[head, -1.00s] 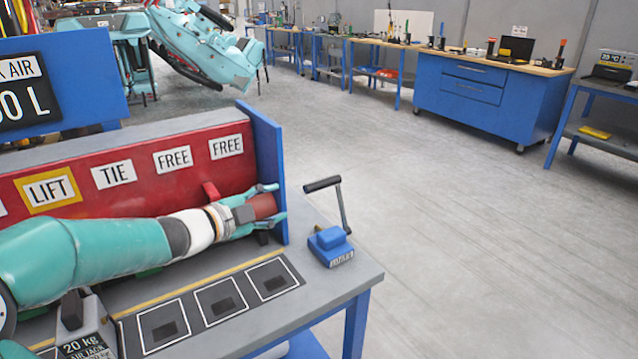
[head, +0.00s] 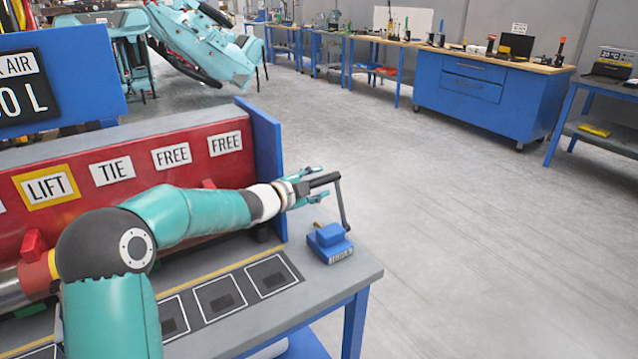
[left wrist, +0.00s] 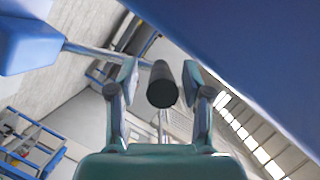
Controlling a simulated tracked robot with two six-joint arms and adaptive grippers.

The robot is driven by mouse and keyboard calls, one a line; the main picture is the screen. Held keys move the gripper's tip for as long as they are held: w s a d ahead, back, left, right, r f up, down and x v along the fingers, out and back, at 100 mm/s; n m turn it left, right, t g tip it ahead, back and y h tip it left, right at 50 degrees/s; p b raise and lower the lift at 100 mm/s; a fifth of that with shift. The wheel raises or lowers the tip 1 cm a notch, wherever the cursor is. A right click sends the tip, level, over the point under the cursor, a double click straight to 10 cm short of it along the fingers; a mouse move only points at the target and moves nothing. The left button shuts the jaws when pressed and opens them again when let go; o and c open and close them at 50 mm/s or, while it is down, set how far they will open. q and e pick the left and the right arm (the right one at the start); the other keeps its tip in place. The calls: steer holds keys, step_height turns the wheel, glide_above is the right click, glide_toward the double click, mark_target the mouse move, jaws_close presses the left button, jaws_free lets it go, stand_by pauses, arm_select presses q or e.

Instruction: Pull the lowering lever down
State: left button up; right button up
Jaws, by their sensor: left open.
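The lowering lever is a grey rod with a black grip (head: 322,181) on a blue base block (head: 330,243) at the bench's right end. The rod stands up from the block, leaning slightly, with the grip level at its top, pointing left. My left gripper (head: 318,187) is open with its fingers on both sides of the grip. In the left wrist view the black grip (left wrist: 161,87) lies between the two open fingers, and they look apart from it. The blue block (left wrist: 25,35) shows there at the upper left. My right gripper is not in view.
A blue end plate (head: 262,165) stands just left of the lever, close to my left wrist. The red panel (head: 120,175) with labels runs along the bench behind my left arm. The bench top (head: 290,303) in front is clear, and the floor (head: 460,220) to the right is open.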

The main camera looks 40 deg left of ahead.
arm_select(q)
steer(key=shift+w, duration=0.25)
